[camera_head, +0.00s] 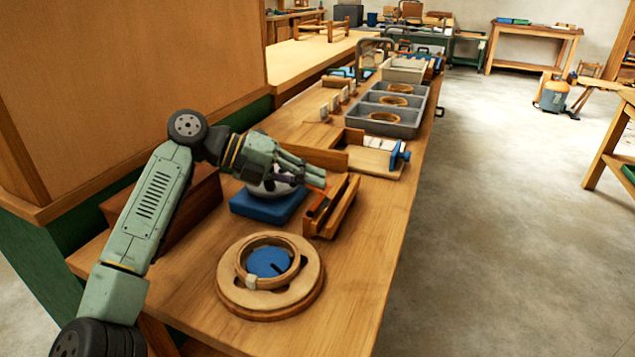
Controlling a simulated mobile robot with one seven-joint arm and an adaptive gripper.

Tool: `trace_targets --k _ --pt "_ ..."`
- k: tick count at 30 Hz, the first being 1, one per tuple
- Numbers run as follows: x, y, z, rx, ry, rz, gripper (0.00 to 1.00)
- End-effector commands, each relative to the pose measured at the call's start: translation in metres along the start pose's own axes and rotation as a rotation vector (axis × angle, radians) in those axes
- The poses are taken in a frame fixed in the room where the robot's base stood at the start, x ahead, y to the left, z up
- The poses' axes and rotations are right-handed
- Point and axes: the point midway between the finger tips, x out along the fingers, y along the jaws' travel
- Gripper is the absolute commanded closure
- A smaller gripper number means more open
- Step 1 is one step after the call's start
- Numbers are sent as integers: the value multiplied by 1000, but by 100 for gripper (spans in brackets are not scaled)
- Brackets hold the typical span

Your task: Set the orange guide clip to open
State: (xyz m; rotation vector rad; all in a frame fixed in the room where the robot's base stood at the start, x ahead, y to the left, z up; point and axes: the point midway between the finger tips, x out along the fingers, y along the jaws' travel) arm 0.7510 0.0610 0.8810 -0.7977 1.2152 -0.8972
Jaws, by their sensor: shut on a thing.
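My gripper (316,178) is at the end of my pale green arm, over the blue block and beside the narrow wooden box. Its fingers are closed on a small dark thing (287,179), which they largely hide. I cannot tell whether this is part of the orange guide clip. An orange-red strip (318,208) shows inside the narrow wooden box (345,208), just below the fingertips. It may be the clip, but its setting is too small to tell. The blue block (262,208) carries a rounded grey-white piece (268,188), partly hidden by my gripper.
A round wooden stand (227,290) with a ring and blue disc is at the front of the bench. A wooden tray with a blue end (398,155) and grey bins (415,118) stand farther back. The bench's right front (365,275) is clear.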

Motion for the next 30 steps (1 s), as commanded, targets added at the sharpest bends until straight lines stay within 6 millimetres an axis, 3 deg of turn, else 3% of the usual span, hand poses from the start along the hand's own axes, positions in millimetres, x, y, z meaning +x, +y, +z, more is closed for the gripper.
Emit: trace_targets --k 12,29,30 --pt "-10 10 4 -77 -2 -187 100" --pt "-11 10 5 -90 -1 -216 100" --pt "-11 10 5 -90 -1 -216 90"
